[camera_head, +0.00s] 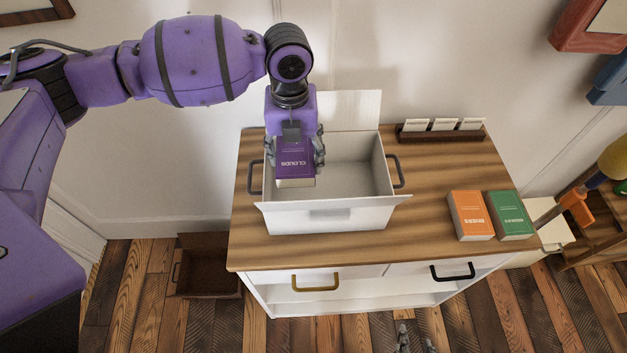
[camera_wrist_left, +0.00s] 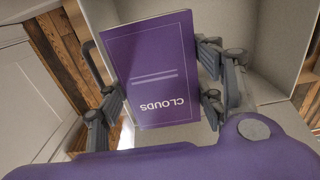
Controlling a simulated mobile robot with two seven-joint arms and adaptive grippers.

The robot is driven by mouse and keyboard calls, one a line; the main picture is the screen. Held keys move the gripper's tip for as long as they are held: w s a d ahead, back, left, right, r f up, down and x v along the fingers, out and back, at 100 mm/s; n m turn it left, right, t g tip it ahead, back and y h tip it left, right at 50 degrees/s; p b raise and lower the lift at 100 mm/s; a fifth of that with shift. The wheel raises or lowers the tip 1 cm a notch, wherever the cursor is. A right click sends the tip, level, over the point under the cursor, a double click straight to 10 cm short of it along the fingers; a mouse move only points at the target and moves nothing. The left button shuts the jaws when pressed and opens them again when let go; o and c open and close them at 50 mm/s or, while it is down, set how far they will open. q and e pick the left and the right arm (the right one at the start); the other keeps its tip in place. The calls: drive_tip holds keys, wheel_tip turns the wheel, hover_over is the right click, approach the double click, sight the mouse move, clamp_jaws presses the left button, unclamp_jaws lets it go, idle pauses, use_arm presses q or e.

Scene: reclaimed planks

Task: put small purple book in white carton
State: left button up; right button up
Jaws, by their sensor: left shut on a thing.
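The small purple book (camera_head: 295,163), marked CLOUDS, is held over the left part of the white carton (camera_head: 330,217). It also shows in the left wrist view (camera_wrist_left: 155,75). My left gripper (camera_head: 296,152) is shut on the book, with a finger at each side of it. The carton stands on the wooden top with its flaps open, and the part of its inside that shows is empty. The book hides the carton's left inside. My right gripper (camera_head: 416,343) shows only as grey fingertips at the bottom edge, spread apart with nothing between them.
An orange book (camera_head: 470,215) and a green book (camera_head: 510,214) lie right of the carton on the cabinet top (camera_head: 425,225). A card holder (camera_head: 441,135) stands at the back right. The carton has dark side handles. A brown box (camera_head: 207,283) is on the floor at left.

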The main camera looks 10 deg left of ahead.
sight(298, 196)
use_arm(q)
wheel_tip(298, 196, down, 13)
drive_tip(key=shift+f, duration=0.2)
drive_tip(key=shift+s+f, duration=0.1)
drive_tip(key=shift+f, duration=0.05)
drive_tip(key=o, duration=0.9)
drive_tip(key=shift+f, duration=0.1)
drive_tip(key=shift+o, duration=0.7)
drive_tip(key=shift+r, duration=0.2)
wheel_tip(298, 196, up, 12)
drive_tip(key=shift+r, duration=0.1)
